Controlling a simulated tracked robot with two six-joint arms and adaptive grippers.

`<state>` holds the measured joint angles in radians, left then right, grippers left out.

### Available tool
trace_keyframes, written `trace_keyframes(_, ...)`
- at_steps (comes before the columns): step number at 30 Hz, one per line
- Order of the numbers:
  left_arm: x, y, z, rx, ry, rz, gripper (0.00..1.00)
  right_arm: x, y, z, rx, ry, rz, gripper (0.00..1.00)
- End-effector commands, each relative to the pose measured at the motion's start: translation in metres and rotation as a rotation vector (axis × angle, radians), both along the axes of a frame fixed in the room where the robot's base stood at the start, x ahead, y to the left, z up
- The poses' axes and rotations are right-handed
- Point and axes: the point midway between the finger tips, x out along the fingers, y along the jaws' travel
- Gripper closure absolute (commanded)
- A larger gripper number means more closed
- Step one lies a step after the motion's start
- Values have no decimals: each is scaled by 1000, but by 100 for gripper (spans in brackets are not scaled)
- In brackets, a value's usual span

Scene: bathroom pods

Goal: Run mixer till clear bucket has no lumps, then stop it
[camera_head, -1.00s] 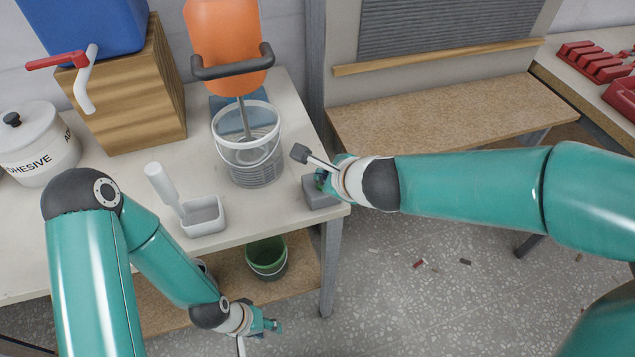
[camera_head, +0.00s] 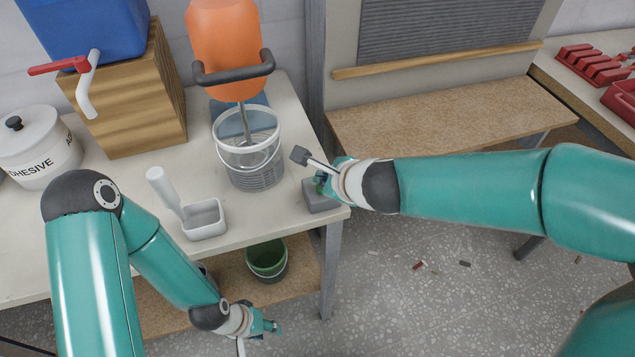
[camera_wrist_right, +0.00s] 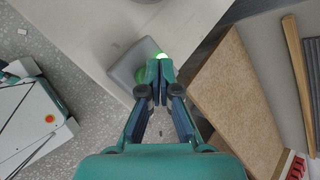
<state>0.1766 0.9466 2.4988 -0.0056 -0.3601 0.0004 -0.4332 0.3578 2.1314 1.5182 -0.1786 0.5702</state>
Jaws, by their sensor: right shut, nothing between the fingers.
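The orange mixer (camera_head: 226,45) with a dark handle stands above the clear bucket (camera_head: 249,150), its shaft reaching down into it. The bucket holds greyish content with ring-like lines; I cannot tell whether lumps are in it. A grey switch box (camera_head: 318,196) sits at the table's right corner. It also shows in the right wrist view (camera_wrist_right: 126,72) with a lit green button (camera_wrist_right: 162,56). My right gripper (camera_wrist_right: 159,75) is shut and empty, its fingertips at the green button; whether they touch is unclear. My left gripper (camera_head: 272,327) hangs low before the table, its fingers too small to judge.
A white scoop tray (camera_head: 204,219), an adhesive tub (camera_head: 38,150) and a wooden block (camera_head: 130,100) under a blue container (camera_head: 85,25) stand on the table. A green bucket (camera_head: 267,260) is on the lower shelf. A chipboard bench (camera_head: 440,115) lies right of the table.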

Motion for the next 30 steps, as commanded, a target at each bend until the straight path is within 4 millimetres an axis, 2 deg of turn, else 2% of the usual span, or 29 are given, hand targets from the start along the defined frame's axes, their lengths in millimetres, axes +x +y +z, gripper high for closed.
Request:
trace_keyframes(3,0,0,8,0,0,0,60,0,0,8,-1,0,1,100)
trace_keyframes(17,0,0,11,0,0,0,60,0,0,11,0,-1,1,100)
trace_keyframes(30,0,0,54,0,0,0,60,0,0,53,1,0,1,100)
